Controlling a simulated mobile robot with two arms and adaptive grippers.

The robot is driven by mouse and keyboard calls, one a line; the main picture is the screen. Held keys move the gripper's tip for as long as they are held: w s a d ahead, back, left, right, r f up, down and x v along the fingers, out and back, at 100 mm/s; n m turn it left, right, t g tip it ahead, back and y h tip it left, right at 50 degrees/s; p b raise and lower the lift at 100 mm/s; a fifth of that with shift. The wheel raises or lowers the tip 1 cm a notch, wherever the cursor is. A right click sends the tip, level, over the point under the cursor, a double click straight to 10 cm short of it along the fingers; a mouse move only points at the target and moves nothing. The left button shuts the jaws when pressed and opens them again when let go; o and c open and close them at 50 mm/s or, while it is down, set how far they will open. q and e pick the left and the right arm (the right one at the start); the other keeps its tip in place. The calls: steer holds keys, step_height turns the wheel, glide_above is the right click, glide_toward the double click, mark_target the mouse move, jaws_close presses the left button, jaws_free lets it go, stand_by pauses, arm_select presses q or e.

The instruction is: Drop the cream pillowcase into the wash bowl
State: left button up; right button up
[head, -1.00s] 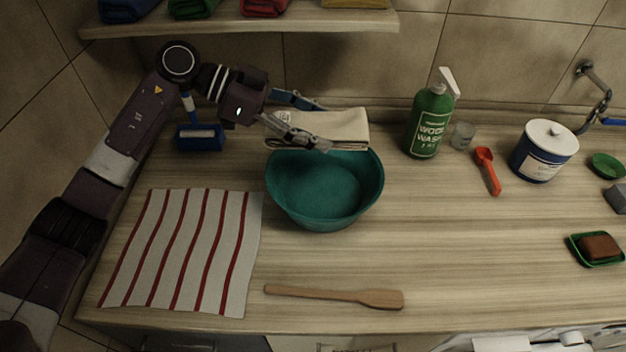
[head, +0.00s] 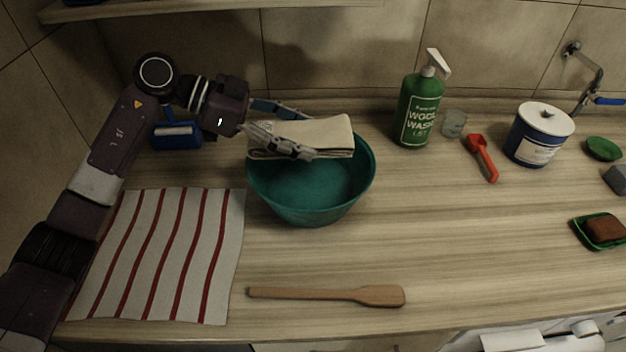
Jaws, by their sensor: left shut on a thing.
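The cream pillowcase (head: 325,138) is a folded bundle at the back of the teal wash bowl (head: 318,208). It covers part of the bowl's back rim in the head view and appears to be held above it. My left gripper (head: 298,130) comes in from the left and is shut on the pillowcase's left part. The visible inside of the bowl looks empty; its back part is hidden by the pillowcase and fingers. My right gripper is not in view.
A striped cloth (head: 160,255) lies left of the bowl and a wooden paddle (head: 330,295) lies in front. A green wool wash bottle (head: 417,110), a glass (head: 454,123), a red scoop (head: 482,158) and a white-lidded tub (head: 540,134) stand or lie to the right. A blue brush (head: 177,136) is behind my arm.

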arm_select(q)
steer(key=shift+r, duration=0.1)
steer(key=o, duration=1.4)
steer(key=v, duration=1.2)
